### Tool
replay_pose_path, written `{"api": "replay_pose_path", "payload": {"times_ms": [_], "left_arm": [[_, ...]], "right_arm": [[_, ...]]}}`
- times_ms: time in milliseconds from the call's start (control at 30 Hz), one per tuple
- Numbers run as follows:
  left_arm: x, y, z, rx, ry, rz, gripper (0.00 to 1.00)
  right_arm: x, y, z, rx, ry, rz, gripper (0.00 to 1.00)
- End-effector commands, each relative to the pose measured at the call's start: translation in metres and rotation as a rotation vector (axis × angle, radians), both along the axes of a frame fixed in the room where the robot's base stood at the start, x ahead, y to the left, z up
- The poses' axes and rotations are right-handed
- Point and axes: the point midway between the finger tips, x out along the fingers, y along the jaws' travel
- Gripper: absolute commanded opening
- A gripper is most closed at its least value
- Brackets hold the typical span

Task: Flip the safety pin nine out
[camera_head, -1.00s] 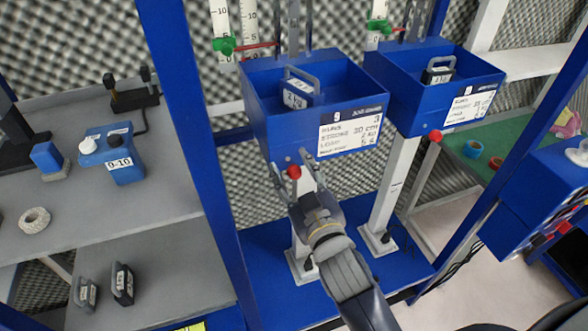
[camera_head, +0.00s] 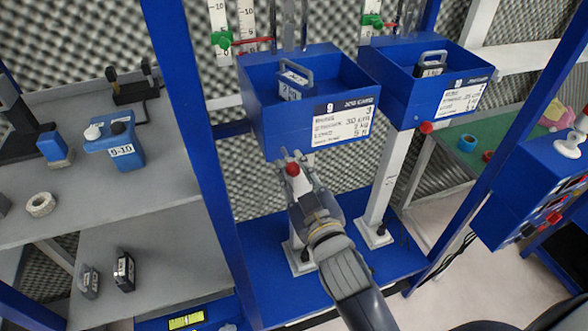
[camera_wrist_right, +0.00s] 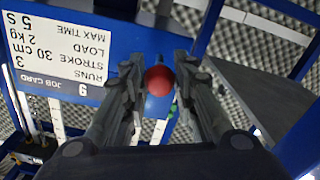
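The safety pin of station nine shows as a red ball knob (camera_head: 292,169) under the front of the blue bin (camera_head: 262,125) whose job card (camera_head: 342,122) reads 9. My right gripper (camera_head: 294,162) reaches up to it, a finger on each side. In the right wrist view the red knob (camera_wrist_right: 159,80) sits between the fingertips of my right gripper (camera_wrist_right: 159,78). The left finger lies close to the knob, and a small gap shows on the right. The pin behind the knob is hidden. My left gripper is not in view.
A second blue bin (camera_head: 400,95) with its own red knob (camera_head: 426,128) stands to the right. Both bins hold a labelled weight.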

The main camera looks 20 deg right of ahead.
Motion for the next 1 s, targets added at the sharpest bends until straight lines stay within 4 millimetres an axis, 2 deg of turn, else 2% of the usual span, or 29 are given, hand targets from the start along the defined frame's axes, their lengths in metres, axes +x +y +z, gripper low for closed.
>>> {"api": "replay_pose_path", "payload": {"times_ms": [67,300,400,500,667,1000], "left_arm": [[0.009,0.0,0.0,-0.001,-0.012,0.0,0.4],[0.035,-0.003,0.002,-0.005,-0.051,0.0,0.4],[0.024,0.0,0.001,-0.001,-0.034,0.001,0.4],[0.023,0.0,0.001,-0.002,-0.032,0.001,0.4],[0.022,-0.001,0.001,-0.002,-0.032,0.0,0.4],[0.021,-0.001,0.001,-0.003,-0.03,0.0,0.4]], "right_arm": [[0.0,0.0,-0.001,0.0,0.001,0.001,0.45],[0.0,0.0,0.0,-0.001,0.0,0.0,0.45],[-0.001,0.0,0.0,-0.001,0.0,0.0,0.45],[-0.005,0.0,-0.001,-0.001,0.001,0.0,0.45],[-0.024,-0.001,-0.001,0.0,0.003,-0.001,0.45],[-0.075,-0.003,-0.001,0.001,0.004,-0.001,0.45]]}}
